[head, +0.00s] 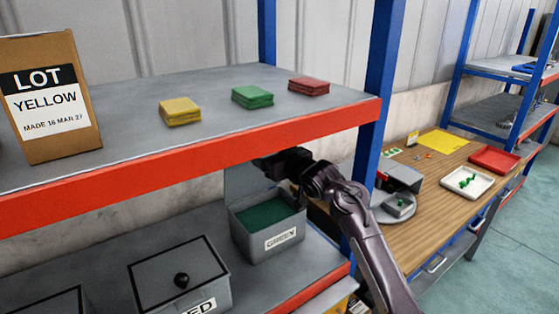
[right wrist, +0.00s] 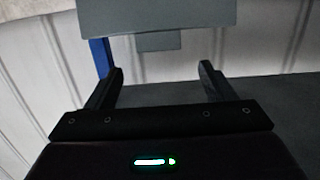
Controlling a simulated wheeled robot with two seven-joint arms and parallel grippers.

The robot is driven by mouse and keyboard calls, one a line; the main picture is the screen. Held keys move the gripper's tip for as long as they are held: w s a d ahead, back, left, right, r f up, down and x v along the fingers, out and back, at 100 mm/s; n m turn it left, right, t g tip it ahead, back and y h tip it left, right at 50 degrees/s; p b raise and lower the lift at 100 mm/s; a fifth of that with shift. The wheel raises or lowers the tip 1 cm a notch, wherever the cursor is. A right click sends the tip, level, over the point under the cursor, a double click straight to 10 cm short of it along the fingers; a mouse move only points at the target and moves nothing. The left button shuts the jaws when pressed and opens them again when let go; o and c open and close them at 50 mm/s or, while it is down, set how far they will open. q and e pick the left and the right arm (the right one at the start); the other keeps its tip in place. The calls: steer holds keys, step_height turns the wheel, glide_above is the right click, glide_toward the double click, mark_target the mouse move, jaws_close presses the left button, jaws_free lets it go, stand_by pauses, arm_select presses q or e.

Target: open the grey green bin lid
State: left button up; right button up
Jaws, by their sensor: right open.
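The grey bin labelled GREEN (head: 282,240) stands on the lower shelf, with green contents (head: 265,214) showing through its open top. Its grey lid (head: 243,178) stands raised at the back of the bin, its upper part hidden by the upper shelf's edge. My right gripper (head: 268,163) is above the bin near the lid, partly hidden under the upper shelf. In the right wrist view the right gripper (right wrist: 160,72) has its fingers apart with nothing between them. My left gripper is not in view.
The upper shelf's orange edge (head: 200,159) runs just over my right gripper. A blue post (head: 383,60) stands beside my arm. A wooden table (head: 436,215) is at right.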

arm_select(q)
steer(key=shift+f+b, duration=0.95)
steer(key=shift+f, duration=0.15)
arm_select(e)
steer(key=v, duration=0.6)
steer(key=shift+s+d, duration=0.2)
steer(key=shift+s, duration=0.05)
steer(key=shift+r, duration=0.1)
steer(key=shift+c, duration=0.3)
